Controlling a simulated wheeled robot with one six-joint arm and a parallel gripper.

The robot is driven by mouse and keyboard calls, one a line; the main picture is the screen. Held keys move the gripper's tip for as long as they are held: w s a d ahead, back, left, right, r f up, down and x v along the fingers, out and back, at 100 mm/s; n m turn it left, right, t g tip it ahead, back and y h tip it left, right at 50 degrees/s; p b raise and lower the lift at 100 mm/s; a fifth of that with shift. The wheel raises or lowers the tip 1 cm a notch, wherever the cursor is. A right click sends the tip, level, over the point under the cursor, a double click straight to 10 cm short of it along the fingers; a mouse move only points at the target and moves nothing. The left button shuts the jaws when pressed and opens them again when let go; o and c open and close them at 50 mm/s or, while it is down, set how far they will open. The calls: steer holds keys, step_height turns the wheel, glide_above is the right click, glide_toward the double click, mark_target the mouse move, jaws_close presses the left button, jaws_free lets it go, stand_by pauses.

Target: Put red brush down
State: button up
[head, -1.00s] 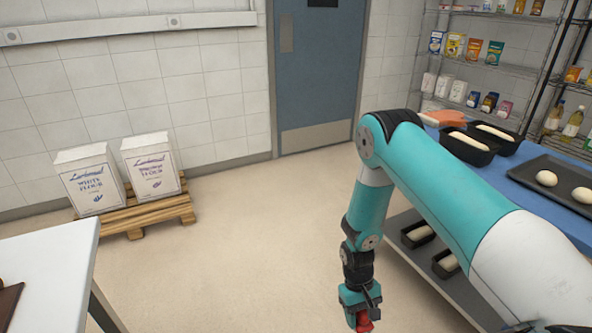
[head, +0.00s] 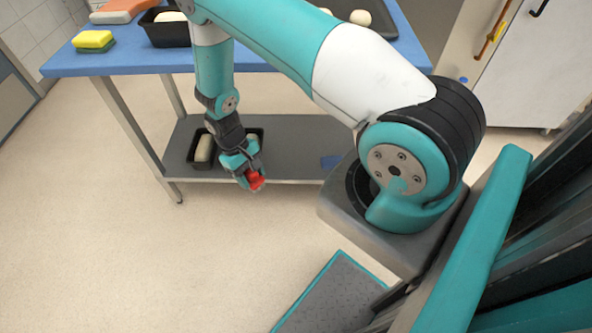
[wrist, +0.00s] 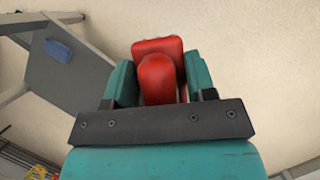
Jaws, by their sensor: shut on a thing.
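The red brush (head: 257,182) is held in my gripper (head: 249,174), which hangs low in front of the blue-topped table. In the wrist view the red brush (wrist: 158,75) sits between the two teal fingers of my gripper (wrist: 158,88), and the gripper is shut on it. The brush is clear of the table, with pale floor behind it. Its bristles are mostly hidden from view.
The blue tabletop (head: 140,63) carries a yellow-green sponge (head: 93,41), an orange-topped item (head: 122,8) and a dark loaf tin (head: 163,29). The floor in front is clear.

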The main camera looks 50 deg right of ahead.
steer(key=w+d+f+m+y+b, duration=0.1)
steer(key=w+d+f+m+b, duration=0.3)
steer(key=f+b, duration=0.75)
steer(key=w+d+f+m+y+b, duration=0.15)
steer(key=w+f+b, duration=0.5)
steer(key=b, duration=1.05)
steer(key=d+f+m+t+b, duration=0.2)
steer(key=d+m+t+b, duration=0.1)
steer(key=d+m, duration=0.7)
steer(key=d+f+m+t+b, duration=0.2)
steer(key=d+m+t+b, duration=0.1)
steer(key=d+m, duration=0.8)
steer(key=d+t+y, duration=0.1)
steer(key=d, duration=0.4)
steer(key=shift+s+t, duration=0.2)
steer(key=shift+t, duration=0.1)
step_height(320, 180, down, 6)
steer(key=b, duration=0.3)
steer(key=shift+b, duration=0.4)
steer(key=shift+f+b, duration=0.55)
steer(key=shift+f, duration=1.3)
